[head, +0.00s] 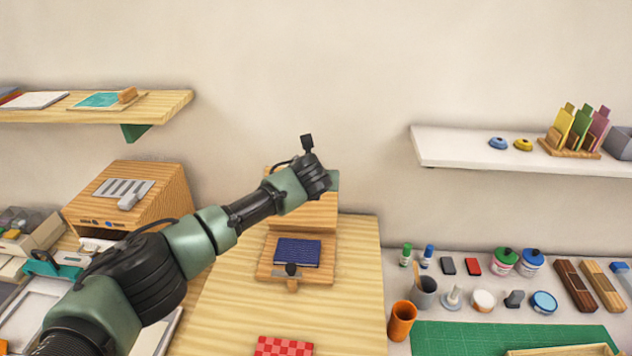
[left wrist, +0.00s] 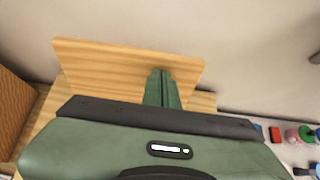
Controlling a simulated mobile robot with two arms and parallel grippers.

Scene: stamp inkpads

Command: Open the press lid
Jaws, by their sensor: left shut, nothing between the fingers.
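The wooden press stands on the light wood table, its base (head: 266,271) bearing a dark blue patterned pad (head: 298,252). A dark knob with a small wooden piece (head: 292,271) is at its front edge. The press lid (head: 309,217) stands raised at the back of the base, partly hidden by my arm. In the left wrist view the lid is a wide wooden panel (left wrist: 110,72). My left gripper (left wrist: 163,75) is shut and empty, its green fingers in front of the panel; I cannot tell whether they touch it. My right gripper is out of view.
A red checked block (head: 283,346) lies at the table's front. A wooden box (head: 130,195) stands left. An orange cup (head: 402,321), ink jars (head: 505,262) and a green mat (head: 470,338) are on the right. Wall shelves (head: 520,160) hang on both sides. The table right of the press is clear.

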